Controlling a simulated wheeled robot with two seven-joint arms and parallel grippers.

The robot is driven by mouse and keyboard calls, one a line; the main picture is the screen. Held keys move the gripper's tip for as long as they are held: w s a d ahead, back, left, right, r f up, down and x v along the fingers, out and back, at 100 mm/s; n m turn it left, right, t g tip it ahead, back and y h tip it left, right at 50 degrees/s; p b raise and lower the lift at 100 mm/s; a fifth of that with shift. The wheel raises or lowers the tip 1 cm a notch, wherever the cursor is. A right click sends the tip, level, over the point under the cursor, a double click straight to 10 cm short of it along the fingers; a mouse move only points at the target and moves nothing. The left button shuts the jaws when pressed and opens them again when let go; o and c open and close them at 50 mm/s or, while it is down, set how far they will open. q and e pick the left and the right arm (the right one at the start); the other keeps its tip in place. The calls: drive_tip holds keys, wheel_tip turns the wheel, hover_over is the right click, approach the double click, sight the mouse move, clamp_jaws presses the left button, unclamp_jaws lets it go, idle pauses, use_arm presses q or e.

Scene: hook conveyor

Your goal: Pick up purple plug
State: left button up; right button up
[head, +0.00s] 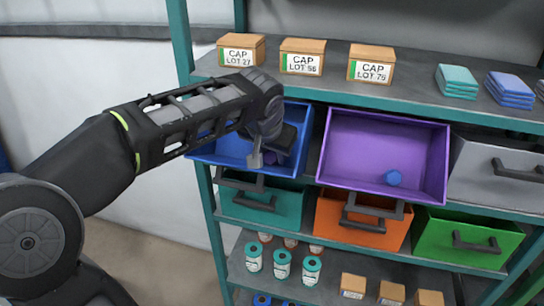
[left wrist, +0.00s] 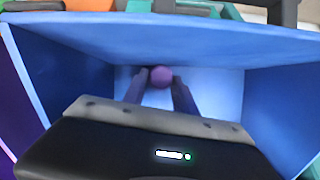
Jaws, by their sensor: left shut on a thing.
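The purple plug (left wrist: 161,77) is a small round piece inside the blue bin (head: 225,152), near its inner wall in the left wrist view. My left gripper (head: 268,156) reaches down into this bin. Its two fingers lie on either side of the plug and are shut on it. In the head view the hand hides most of the plug. The blue bin's walls also surround the fingers in the left wrist view (left wrist: 75,70). My right gripper is not in view.
A pulled-out purple bin (head: 350,150) on the right holds a blue plug (head: 393,177). Teal (head: 285,205), orange (head: 335,225) and green (head: 440,235) bins sit below. The upper shelf (head: 405,92) with boxes lies just above the blue bin.

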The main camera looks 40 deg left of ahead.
sight(271, 155)
use_arm(q)
clamp_jaws()
drive_tip(key=shift+s+r+b, duration=0.2)
drive_tip(key=shift+r+b, duration=0.15)
drive_tip(key=shift+b, duration=0.15)
wheel_tip(271, 155, up, 11)
drive_tip(key=s+d, duration=0.3)
drive_tip(key=s, duration=1.6)
drive_tip(key=shift+s, duration=0.2)
